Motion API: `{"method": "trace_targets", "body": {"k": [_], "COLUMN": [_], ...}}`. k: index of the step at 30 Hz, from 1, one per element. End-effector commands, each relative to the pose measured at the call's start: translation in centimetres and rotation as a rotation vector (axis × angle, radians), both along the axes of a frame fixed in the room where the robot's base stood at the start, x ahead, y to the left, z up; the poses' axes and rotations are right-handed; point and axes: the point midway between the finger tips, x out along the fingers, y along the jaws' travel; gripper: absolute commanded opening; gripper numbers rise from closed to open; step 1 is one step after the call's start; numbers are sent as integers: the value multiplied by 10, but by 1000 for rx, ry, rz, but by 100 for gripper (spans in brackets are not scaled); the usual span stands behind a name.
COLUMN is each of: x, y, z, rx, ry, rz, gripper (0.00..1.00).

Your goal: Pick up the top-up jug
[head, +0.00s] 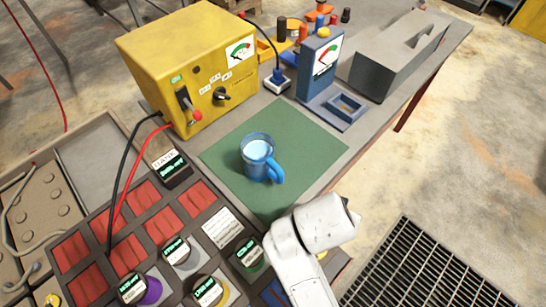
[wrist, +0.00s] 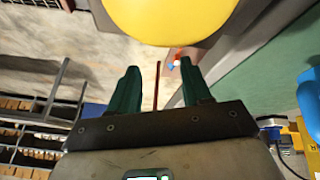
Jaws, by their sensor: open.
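The top-up jug (head: 256,151) is a blue, cup-like vessel with pale contents, standing upright on a green mat (head: 306,146). Its blue handle (head: 276,172) points to the lower right in the head view. A blue curved shape, likely part of the jug (wrist: 309,92), shows at the right edge of the wrist view. My gripper (wrist: 158,88) is open and empty, its two dark green fingers apart. In the head view my white arm is in front of the mat, below and right of the jug, and the fingers are hidden. No contact with the jug shows.
A yellow tester (head: 150,60) with cables and a blue gauge stand (head: 312,65) stand behind the mat. A large yellow round thing (wrist: 165,15) is close in the wrist view. The mat around the jug is clear.

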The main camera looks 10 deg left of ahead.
Motion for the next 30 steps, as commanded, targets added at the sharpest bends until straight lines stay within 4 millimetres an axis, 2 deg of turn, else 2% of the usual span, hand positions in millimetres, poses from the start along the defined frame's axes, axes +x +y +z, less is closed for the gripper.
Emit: {"method": "trace_targets", "body": {"k": [1,3,6,9,12,16,24,30], "x": [9,16,20,15,11,13,36,44], "y": [28,68,116,147,166,172,158,153], "z": [18,39,66,74,82,82,54,45], "rx": [-7,-14,-8,-7,-2,0,-2,1], "ry": [-42,-117,-220,-289,-336,-359,-357,-357], "rz": [-6,-39,-84,-121,-145,-161,-161,-161], "gripper": [48,48,48,48,48,48,48,48]}}
